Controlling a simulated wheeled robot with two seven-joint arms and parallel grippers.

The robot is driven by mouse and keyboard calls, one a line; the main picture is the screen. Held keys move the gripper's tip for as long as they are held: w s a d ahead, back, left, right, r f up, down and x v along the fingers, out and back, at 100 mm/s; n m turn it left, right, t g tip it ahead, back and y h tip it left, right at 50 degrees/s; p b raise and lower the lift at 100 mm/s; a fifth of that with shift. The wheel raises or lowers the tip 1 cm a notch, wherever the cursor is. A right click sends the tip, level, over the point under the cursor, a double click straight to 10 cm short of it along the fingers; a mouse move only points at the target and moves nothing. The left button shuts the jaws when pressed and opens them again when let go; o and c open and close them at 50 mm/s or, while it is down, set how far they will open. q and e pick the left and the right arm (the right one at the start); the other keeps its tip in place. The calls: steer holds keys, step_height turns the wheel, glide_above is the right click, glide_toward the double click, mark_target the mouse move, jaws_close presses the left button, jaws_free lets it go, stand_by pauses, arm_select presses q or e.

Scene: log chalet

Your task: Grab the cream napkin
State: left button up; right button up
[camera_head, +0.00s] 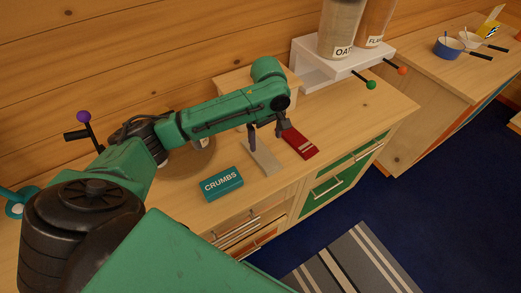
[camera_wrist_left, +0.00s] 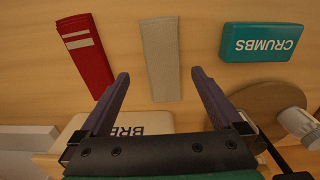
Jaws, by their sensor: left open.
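The cream napkin (camera_head: 263,160) lies flat on the wooden counter. It is a narrow folded strip, and in the left wrist view the napkin (camera_wrist_left: 161,58) lies ahead of the fingers, near the middle. My left gripper (camera_head: 268,137) is open and empty above the counter at the napkin. In the wrist view the two fingers of the left gripper (camera_wrist_left: 160,78) are spread wide, and the napkin's near end lies between their tips in the picture. The gap in height cannot be told. My right gripper is not in view.
A red striped napkin (camera_head: 299,143) lies right of the cream one. A teal CRUMBS box (camera_head: 221,184) stands to its left. A round wooden board (camera_head: 187,163) and a wooden box (camera_head: 232,80) are behind. A white dispenser stand (camera_head: 318,64) with jars is further right.

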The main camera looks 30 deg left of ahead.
mark_target(263, 154)
arm_select(q)
steer(key=f, duration=0.2)
steer(key=a+f+p, duration=0.1)
steer(key=f, duration=0.4)
steer(key=shift+w+a+f, duration=0.15)
steer(key=shift+f, duration=0.35)
steer(key=c, duration=1.2)
steer(key=shift+o, duration=0.2)
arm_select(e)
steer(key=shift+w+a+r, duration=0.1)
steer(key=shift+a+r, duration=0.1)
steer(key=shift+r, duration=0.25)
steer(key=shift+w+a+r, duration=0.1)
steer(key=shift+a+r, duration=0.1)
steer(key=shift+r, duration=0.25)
arm_select(q)
steer(key=shift+r, duration=0.1)
